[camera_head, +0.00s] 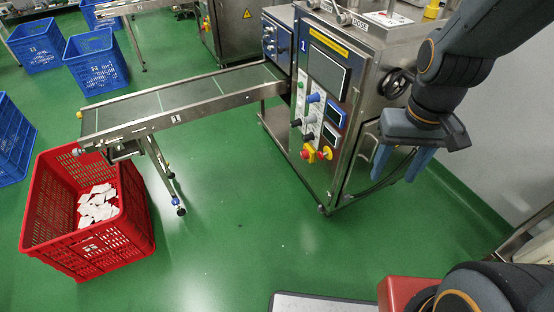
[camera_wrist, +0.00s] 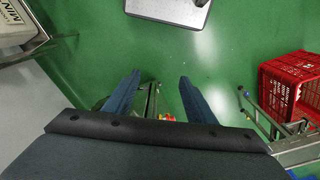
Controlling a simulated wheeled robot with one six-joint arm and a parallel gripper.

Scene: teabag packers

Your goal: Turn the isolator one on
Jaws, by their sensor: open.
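The machine marked 1 (camera_head: 325,75) stands right of centre in the head view, its front panel facing left and forward. In the wrist view a small red-and-yellow patch (camera_wrist: 168,117) shows between the fingers, partly hidden by my gripper body. My gripper (camera_head: 400,162) hangs to the right of the panel, apart from it, fingers down, open and empty. Its spread fingers also show in the wrist view (camera_wrist: 160,82).
A conveyor (camera_head: 180,95) runs left from the machine. A red crate (camera_head: 95,245) with white teabags stands at its end. Blue crates (camera_head: 95,60) stand at the back left. Green floor is clear before the machine; a wall (camera_head: 490,130) is at right.

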